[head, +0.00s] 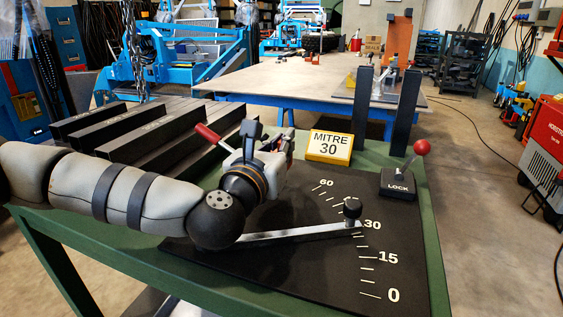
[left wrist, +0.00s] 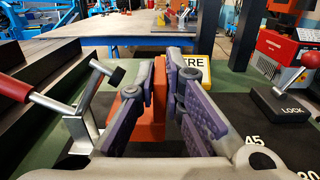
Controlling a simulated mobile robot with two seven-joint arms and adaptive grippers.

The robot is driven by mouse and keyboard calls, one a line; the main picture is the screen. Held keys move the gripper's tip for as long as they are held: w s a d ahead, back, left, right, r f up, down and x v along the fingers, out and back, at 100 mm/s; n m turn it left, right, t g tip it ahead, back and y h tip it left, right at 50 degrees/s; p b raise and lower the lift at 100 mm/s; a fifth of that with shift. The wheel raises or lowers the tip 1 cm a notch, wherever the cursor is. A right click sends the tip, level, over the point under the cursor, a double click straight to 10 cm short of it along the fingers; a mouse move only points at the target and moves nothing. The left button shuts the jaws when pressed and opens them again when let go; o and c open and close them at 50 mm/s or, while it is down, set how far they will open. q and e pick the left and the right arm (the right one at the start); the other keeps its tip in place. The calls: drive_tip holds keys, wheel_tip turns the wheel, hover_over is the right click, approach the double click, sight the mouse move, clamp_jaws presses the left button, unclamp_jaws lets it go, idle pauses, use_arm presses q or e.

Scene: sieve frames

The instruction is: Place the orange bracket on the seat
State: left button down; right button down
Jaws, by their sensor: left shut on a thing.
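My left gripper (head: 272,165) is over the back left part of the black mitre plate (head: 310,275). In the left wrist view, its purple fingers (left wrist: 163,100) are shut on the orange bracket (left wrist: 159,88), which has an upright plate and a lower block. In the head view the gripper mostly hides the bracket. A toggle clamp with a red handle (head: 207,133) stands close beside the gripper; it also shows in the left wrist view (left wrist: 18,90). I cannot make out the seat; the gripper may cover it. My right gripper is not in view.
A metal swing arm (head: 300,233) with a black knob (head: 352,208) points near the 30 mark. Behind are a yellow MITRE 30 sign (head: 329,146), a LOCK lever (head: 398,185) and two dark posts (head: 363,105). Dark bars (head: 140,135) lie at back left.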

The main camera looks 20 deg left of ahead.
use_arm(q)
wheel_tip(320, 180, down, 4)
drive_tip(key=shift+r, duration=0.25)
drive_tip(key=shift+s, duration=0.1)
drive_tip(key=shift+f, duration=0.25)
drive_tip(key=c, duration=1.7)
unclamp_jaws()
